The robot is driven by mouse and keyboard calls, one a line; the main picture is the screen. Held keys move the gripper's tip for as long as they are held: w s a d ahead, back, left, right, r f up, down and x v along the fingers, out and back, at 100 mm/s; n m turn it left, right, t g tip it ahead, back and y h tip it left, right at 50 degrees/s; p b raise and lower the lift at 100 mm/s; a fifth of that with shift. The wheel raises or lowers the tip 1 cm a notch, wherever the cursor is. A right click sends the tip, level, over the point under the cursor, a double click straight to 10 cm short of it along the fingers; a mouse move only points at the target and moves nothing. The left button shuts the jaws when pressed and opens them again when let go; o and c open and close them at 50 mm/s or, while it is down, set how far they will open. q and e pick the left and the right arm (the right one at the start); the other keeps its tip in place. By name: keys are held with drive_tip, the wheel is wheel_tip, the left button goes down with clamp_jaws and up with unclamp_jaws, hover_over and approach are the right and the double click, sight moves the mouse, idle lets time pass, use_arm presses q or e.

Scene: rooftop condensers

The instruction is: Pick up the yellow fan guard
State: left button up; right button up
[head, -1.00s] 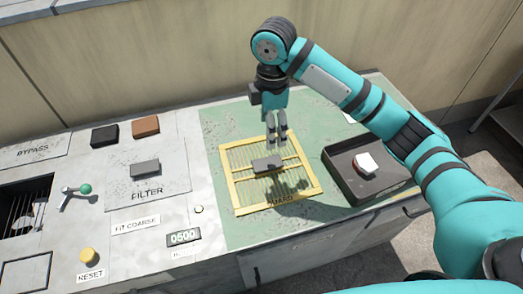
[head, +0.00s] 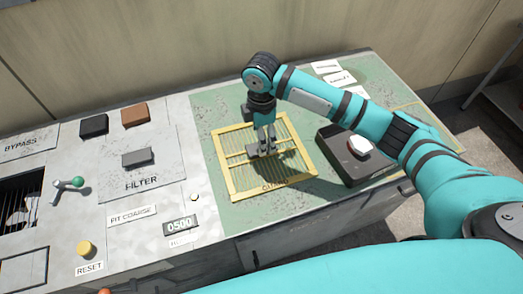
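The yellow fan guard (head: 293,183), a square barred grille with a grey handle block (head: 252,150) at its middle, lies flat on the green part of the bench top. My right gripper (head: 267,150) points down over the guard's middle, with its fingertips at the handle block. The fingers hide part of the block, and I cannot tell whether they are closed on it. The guard appears to rest on the bench. My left gripper is not in view.
A dark tray (head: 371,180) with a white-and-red object (head: 360,146) stands right of the guard, close under my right arm. White papers (head: 326,67) lie at the back. Left is a grey panel (head: 120,240) with a green-knobbed lever (head: 77,182) and a yellow reset button (head: 85,248).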

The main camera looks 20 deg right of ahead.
wheel_tip(320, 180, down, 5)
drive_tip(key=shift+r, duration=0.1)
clamp_jaws()
idle(0.6)
